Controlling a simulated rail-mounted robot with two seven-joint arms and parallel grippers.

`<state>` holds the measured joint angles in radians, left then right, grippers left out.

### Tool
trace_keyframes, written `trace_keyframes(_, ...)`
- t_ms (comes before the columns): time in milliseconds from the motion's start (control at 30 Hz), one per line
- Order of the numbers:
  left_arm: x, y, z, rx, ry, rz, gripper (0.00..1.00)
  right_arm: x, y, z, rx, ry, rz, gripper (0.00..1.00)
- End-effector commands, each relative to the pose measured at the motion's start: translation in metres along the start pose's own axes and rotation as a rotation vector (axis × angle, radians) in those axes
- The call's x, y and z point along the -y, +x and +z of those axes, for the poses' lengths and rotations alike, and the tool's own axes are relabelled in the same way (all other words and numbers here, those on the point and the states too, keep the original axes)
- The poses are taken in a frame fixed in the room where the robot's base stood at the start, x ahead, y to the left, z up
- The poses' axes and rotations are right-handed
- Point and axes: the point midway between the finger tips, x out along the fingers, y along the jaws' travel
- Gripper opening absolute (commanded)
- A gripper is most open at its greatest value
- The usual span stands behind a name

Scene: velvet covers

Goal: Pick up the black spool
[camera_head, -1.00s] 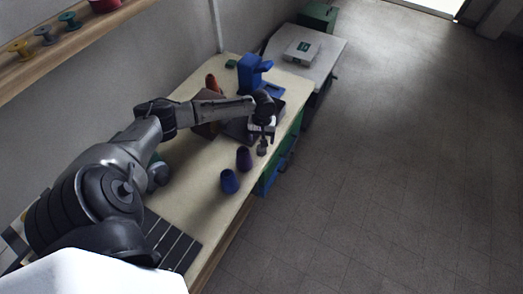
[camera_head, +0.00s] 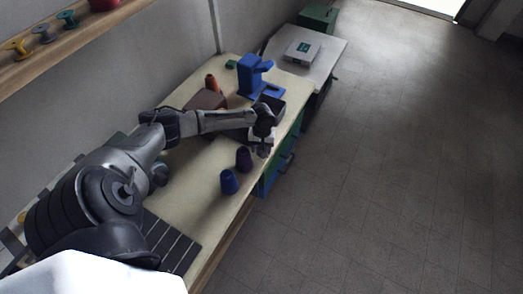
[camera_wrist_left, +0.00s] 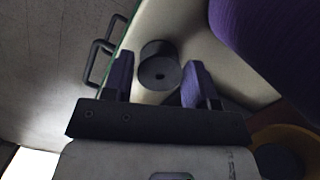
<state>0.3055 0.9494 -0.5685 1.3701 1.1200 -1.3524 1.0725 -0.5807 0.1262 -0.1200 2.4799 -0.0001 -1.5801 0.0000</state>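The black spool (camera_wrist_left: 160,66) is a dark, short cylinder with a hole in its top, standing on the pale workbench (camera_wrist_left: 215,65). In the left wrist view it sits between the two fingertips of my left gripper (camera_wrist_left: 158,72), with gaps on both sides. The gripper is open. In the head view my left gripper (camera_head: 263,141) is over the bench's right edge area, largely covering the spool from above. My right gripper is not in view.
A dark purple cone (camera_head: 244,159) stands close to the gripper and looms in the wrist view (camera_wrist_left: 270,40). A blue cone (camera_head: 229,182) stands nearer. A blue device (camera_head: 252,77) and an orange-red cone (camera_head: 211,84) are farther back. Handles (camera_wrist_left: 97,60) line the bench's side.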

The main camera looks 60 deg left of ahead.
Motion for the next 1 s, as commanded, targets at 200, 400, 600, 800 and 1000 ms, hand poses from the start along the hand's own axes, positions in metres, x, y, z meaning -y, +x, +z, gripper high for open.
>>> trace_keyframes(200, 0.0, 0.0, 0.0, 0.0, 0.0, 0.0, 0.31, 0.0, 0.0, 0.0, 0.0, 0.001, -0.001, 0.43)
trace_keyframes(400, 0.0, 0.0, 0.0, 0.0, 0.0, 0.0, 0.21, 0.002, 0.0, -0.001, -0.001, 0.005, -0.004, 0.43)
trace_keyframes(600, 0.0, -0.003, 0.0, 0.0, 0.0, 0.0, 0.21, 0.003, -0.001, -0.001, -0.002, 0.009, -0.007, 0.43)
trace_keyframes(800, 0.0, -0.02, 0.002, -0.001, 0.001, 0.001, 0.2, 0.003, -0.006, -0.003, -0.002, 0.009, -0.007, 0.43)
trace_keyframes(1000, -0.015, -0.05, 0.016, 0.002, 0.006, 0.005, 0.2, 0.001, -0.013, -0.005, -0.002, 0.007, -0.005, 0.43)
